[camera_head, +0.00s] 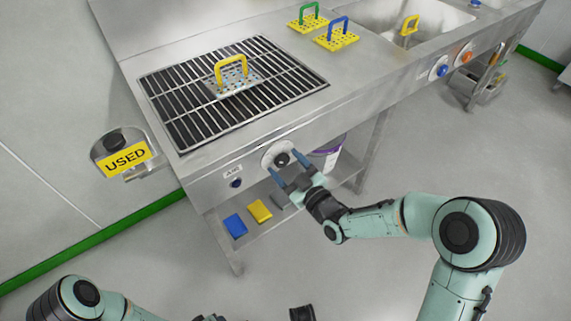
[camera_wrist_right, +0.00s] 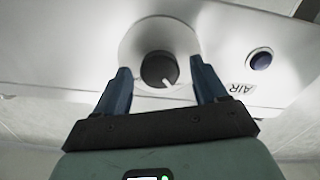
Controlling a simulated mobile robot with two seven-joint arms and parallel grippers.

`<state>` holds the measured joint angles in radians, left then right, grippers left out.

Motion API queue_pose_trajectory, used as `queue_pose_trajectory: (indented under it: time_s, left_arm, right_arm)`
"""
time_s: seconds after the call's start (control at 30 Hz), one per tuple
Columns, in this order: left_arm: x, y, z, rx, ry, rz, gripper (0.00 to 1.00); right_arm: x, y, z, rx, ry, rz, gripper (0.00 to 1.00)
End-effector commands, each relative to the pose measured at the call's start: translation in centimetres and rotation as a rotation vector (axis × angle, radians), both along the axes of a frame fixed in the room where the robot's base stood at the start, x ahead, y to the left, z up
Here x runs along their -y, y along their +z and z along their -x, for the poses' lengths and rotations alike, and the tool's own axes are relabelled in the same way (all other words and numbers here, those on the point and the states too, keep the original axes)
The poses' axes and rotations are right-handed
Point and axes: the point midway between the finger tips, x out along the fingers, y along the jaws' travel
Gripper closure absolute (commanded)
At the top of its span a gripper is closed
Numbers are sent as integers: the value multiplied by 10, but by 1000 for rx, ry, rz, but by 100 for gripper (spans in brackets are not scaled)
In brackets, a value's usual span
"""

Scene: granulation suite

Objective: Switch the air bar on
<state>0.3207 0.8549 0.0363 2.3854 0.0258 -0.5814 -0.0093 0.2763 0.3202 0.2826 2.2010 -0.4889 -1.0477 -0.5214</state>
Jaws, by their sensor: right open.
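The AIR label (camera_head: 233,170) is on the front panel of the steel bench, above a dark blue button (camera_head: 236,182). The label (camera_wrist_right: 240,89) and button (camera_wrist_right: 259,60) also show in the right wrist view. To the right of them in the head view is a black round knob (camera_head: 282,159) on a pale disc. In the wrist view the knob (camera_wrist_right: 158,68) has a white mark pointing down and slightly right. My right gripper (camera_head: 284,164) is open, its blue fingers on either side of the knob; contact cannot be told.
A black grate (camera_head: 190,117) on the bench top carries a perforated plate with a yellow handle (camera_head: 232,67). Blue (camera_head: 235,225) and yellow (camera_head: 260,211) blocks lie on the lower shelf. Blue and orange knobs are farther right.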

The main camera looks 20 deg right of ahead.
Motion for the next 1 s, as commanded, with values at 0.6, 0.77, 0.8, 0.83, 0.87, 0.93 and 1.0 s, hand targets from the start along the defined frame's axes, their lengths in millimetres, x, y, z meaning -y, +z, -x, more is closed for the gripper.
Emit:
queue_pose_trajectory:
  time_s: [0.6, 0.77, 0.8, 0.83, 0.87, 0.93, 1.0]
  left_arm:
    - [-1, -1, -2, 4, 1, -2, 55]
    - [-1, -1, -2, 4, 1, -2, 55]
    - [-1, -1, -2, 4, 1, -2, 55]
    - [-1, -1, -2, 5, 3, -3, 55]
    - [-1, -1, -2, 5, 3, -2, 55]
    - [-1, -2, -3, 6, 3, -4, 55]
    - [-2, -3, -4, 9, 4, -5, 55]
  right_arm:
    - [-3, 0, -7, 0, 0, 0, 85]
    - [-3, 0, -7, -2, 0, -5, 84]
    - [-3, 0, -7, -3, 0, -9, 84]
    - [-3, 0, -7, -5, 0, -15, 84]
    - [-2, 0, -7, -8, 0, -22, 84]
    - [-2, 0, -7, -15, 0, -42, 84]
    - [-2, 0, -7, -26, 0, -72, 84]
